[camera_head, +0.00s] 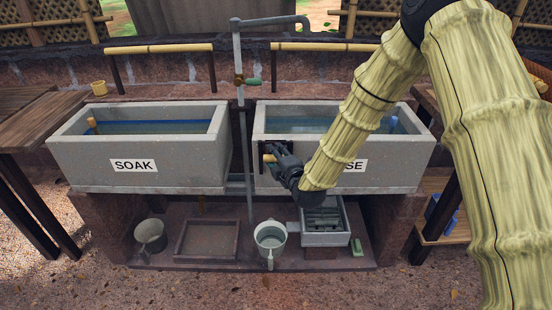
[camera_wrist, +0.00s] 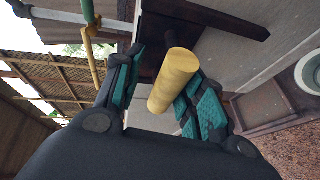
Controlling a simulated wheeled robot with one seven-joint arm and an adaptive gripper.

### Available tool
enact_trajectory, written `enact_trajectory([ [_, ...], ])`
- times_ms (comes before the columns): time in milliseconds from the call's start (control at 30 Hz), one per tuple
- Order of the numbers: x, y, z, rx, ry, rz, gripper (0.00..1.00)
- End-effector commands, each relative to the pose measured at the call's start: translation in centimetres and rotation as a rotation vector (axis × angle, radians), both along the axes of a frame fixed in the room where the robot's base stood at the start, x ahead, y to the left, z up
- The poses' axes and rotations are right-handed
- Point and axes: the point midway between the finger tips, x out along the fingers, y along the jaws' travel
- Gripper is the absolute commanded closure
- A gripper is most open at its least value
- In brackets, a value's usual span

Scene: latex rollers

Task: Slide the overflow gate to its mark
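The right trough (camera_head: 400,172), its label partly hidden by my arm so that only "SE" shows, stands on a brick base. A short yellow cylindrical handle (camera_head: 269,158) sticks out from its front near the left end. In the wrist view this handle (camera_wrist: 174,80) stands between my fingers, end toward the camera, in front of dark wooden pieces (camera_wrist: 205,18). These may be the overflow gate; I cannot tell surely. My gripper (camera_head: 275,156) is around the handle, teal pads either side (camera_wrist: 168,88). The left pad appears apart from the handle; contact on the right is unclear. No mark is discernible.
The "SOAK" trough (camera_head: 185,163) stands left. A standpipe (camera_head: 238,75) with a tap rises between the troughs. A bucket (camera_head: 270,240), a slotted grey box (camera_head: 325,236) and a shallow tray (camera_head: 207,257) sit below. Wooden tables flank both sides.

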Motion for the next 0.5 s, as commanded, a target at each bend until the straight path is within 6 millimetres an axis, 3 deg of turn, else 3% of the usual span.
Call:
enact_trajectory([
  [333, -0.2, -0.1, -0.2, -0.002, 0.005, 0.0, 0.56],
  [500, -1.6, -0.6, 0.0, -0.004, 0.006, 0.001, 0.56],
])
